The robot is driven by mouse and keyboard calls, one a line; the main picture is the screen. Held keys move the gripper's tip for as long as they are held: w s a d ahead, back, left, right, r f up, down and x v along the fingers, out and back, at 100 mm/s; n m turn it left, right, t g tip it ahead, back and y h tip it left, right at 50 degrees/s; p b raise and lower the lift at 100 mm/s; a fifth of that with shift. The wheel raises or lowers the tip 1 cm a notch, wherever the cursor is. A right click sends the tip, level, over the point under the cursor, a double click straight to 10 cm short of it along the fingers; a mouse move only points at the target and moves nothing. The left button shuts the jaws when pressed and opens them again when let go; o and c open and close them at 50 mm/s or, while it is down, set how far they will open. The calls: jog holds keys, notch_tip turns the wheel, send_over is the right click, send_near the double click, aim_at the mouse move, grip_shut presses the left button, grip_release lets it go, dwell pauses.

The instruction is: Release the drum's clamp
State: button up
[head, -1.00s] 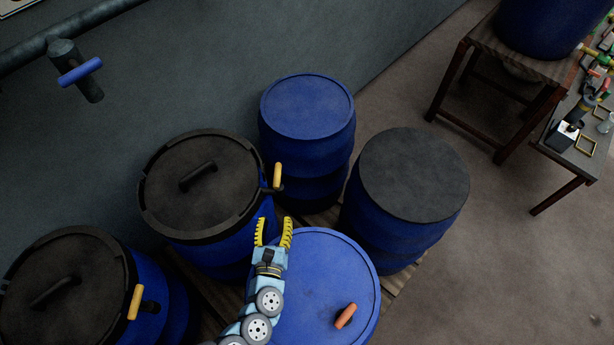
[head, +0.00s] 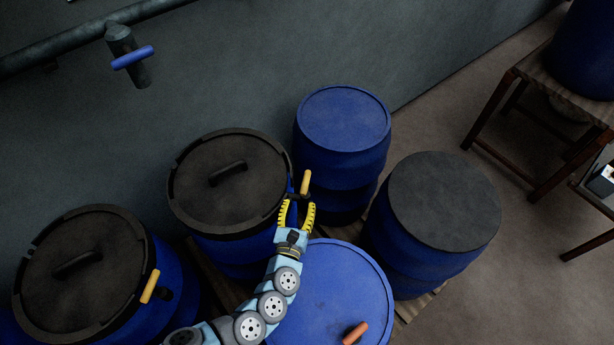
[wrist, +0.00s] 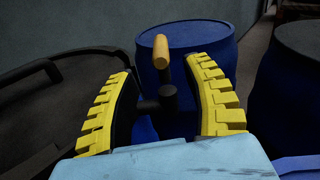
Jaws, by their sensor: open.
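A blue drum with a black lid (head: 222,190) and a black lid handle stands at the centre left. Its clamp lever (head: 305,182) has an orange-yellow grip and sticks up at the drum's right side. In the wrist view the lever (wrist: 161,52) rises between my fingers, with its black pivot below. My gripper (head: 297,203) is open, with yellow ribbed fingers on either side of the lever's base. In the wrist view my gripper (wrist: 163,88) shows a gap between each finger and the lever.
A second black-lidded drum (head: 80,270) with its own yellow lever (head: 150,286) is at the left. A blue-lidded drum (head: 345,122) stands behind, a grey-topped drum (head: 444,200) at right, and a blue lid with an orange handle (head: 335,290) in front. A valved pipe (head: 128,55) runs along the wall.

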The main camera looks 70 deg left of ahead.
aim_at(307, 177)
jog(key=shift+b+x, duration=0.7)
jog(key=shift+x, duration=4.4)
jog(key=shift+c, duration=0.2)
grip_shut()
